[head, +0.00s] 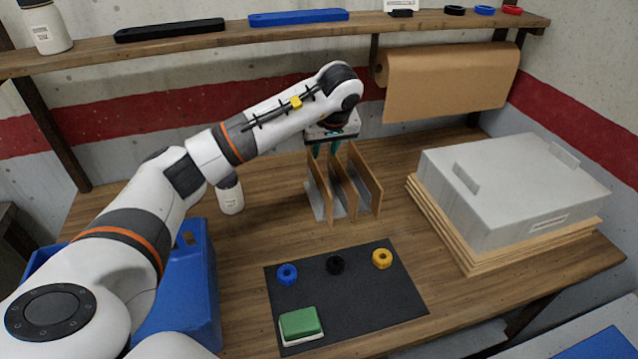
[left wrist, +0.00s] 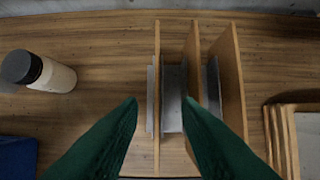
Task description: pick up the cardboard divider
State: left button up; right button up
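Several upright brown cardboard dividers stand in a grey metal rack (head: 337,209) on the wooden bench. The left divider (head: 320,195), the middle divider (head: 343,188) and the right divider (head: 366,182) stand apart from one another. My left gripper (head: 325,146) hangs pointing down at the rear upper edge of the dividers. In the left wrist view its green fingers (left wrist: 160,100) are open, with the left divider (left wrist: 157,75) showing in the gap between them. The right fingertip overlaps the middle divider (left wrist: 194,60). I cannot tell whether either finger touches cardboard. My right gripper is not in view.
A white bottle (head: 230,195) stands left of the rack. A grey lidded box (head: 510,190) on stacked boards is to the right. A dark mat (head: 350,305) with coloured rings and a green sponge lies in front. A blue bin (head: 203,265) is at left.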

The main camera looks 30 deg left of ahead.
aim_at(319, 170)
pick_arm(q)
jog(key=x, duration=0.2)
jog(key=p+x, duration=0.1)
jog(key=x, duration=0.2)
jog(key=p+x, duration=0.1)
jog(key=x, duration=0.2)
jog(key=shift+s+f, duration=0.1)
jog(key=shift+s, duration=0.2)
jog(key=shift+a+f, duration=0.1)
jog(key=shift+f, duration=0.1)
pick_arm(e)
notch_tip(319, 170, up, 2)
jog(key=shift+s+a+r, duration=0.15)
jog(key=shift+r, duration=0.05)
pick_arm(q)
grip_shut()
